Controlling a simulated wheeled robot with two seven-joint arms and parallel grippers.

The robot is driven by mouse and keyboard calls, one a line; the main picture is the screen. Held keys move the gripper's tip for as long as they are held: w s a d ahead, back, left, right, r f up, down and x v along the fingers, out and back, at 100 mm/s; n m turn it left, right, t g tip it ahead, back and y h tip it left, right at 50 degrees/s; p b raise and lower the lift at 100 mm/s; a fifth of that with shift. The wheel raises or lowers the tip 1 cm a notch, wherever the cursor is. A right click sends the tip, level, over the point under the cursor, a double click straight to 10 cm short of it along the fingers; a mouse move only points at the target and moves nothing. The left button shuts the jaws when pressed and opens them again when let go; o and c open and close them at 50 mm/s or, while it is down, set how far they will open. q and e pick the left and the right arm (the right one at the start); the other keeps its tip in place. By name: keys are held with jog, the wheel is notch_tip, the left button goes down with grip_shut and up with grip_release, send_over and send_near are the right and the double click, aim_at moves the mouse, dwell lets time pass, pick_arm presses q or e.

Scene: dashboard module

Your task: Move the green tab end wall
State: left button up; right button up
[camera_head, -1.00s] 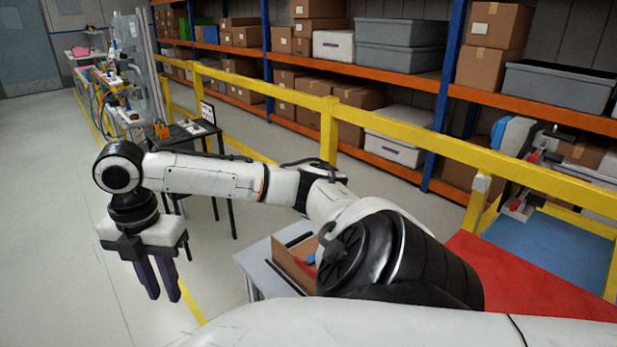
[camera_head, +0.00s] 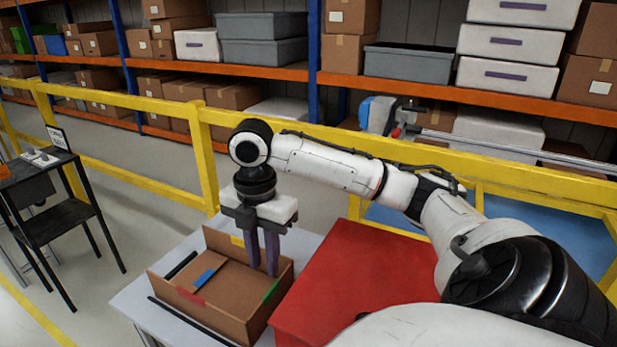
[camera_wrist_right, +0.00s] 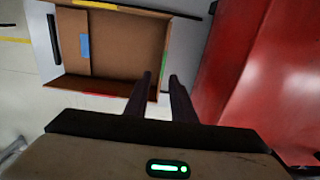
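An open brown cardboard box (camera_head: 175,290) lies on a light table. The green tab (camera_head: 272,290) is on its right end wall (camera_head: 284,277); the tab also shows in the right wrist view (camera_wrist_right: 163,68). Blue, red and yellow tabs mark other parts of the box. My right gripper (camera_head: 262,270) points down at the box's right part, close to the green-tab wall. Its dark fingers are apart with a narrow gap and nothing held between them. In the right wrist view the fingertips (camera_wrist_right: 160,74) lie on either side of the green tab. Contact cannot be told.
A large red surface (camera_head: 345,270) stands right beside the box. A yellow railing (camera_head: 205,165) and shelves with boxes are behind. A black side table (camera_head: 62,200) stands at the left.

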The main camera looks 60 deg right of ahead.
aim_at(271, 292)
jog(key=shift+s+d+f, duration=0.2)
jog(key=shift+s+f, duration=0.05)
notch_tip(271, 292, down, 10)
jog(key=shift+d+r, duration=0.1)
jog(key=shift+c, duration=0.5)
grip_shut()
dwell(1.1)
